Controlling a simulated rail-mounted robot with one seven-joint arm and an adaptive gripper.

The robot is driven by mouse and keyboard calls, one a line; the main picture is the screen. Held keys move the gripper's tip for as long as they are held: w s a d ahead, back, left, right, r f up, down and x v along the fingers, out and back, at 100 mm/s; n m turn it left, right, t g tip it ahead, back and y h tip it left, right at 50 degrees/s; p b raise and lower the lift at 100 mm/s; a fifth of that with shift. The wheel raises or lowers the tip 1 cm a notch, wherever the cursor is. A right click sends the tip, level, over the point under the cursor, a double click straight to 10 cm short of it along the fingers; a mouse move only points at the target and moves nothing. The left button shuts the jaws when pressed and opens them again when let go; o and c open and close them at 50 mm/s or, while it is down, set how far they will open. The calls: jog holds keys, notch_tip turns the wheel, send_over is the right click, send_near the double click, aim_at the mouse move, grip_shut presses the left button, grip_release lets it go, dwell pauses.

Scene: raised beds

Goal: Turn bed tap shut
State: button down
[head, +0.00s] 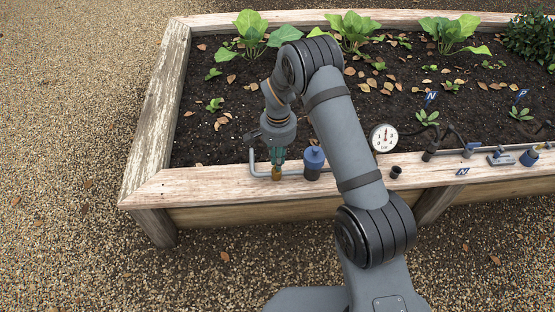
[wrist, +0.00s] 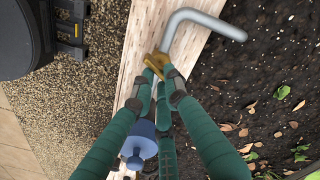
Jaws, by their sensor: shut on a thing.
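The bed tap (head: 277,174) is a small brass fitting on the front wooden rim of the raised bed. A bent grey pipe (head: 252,164) runs into it. In the wrist view the brass tap (wrist: 156,60) sits at the fingertips, beside the pipe (wrist: 188,18). My gripper (head: 277,160) points down onto the tap from above. In the wrist view the green fingers of my gripper (wrist: 161,77) are closed on the tap's brass handle. The fingers hide part of the handle, so its exact angle is hard to tell.
A blue canister (head: 314,158) stands on the rim just right of the tap. A dial gauge (head: 383,138), a dark cup (head: 396,172) and blue fittings (head: 529,158) stand farther right. Leafy plants (head: 255,35) grow in the bed. Gravel lies clear to the left.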

jog(key=shift+m, duration=0.4)
jog(key=m+b, duration=0.1)
jog(key=m, duration=0.1)
jog(key=m+b, duration=0.2)
jog(key=m, duration=0.1)
jog(key=shift+s+f+m, duration=0.15)
jog(key=shift+m, duration=0.15)
jog(key=m+b, duration=0.3)
jog(key=m, duration=0.2)
jog(key=shift+s+a+m, duration=0.1)
jog(key=shift+m, duration=0.2)
dwell(0.3)
jog(key=c, duration=1.8)
grip_release()
jog(key=shift+o, duration=0.3)
jog(key=shift+r, duration=0.25)
notch_tip(320, 180, up, 12)
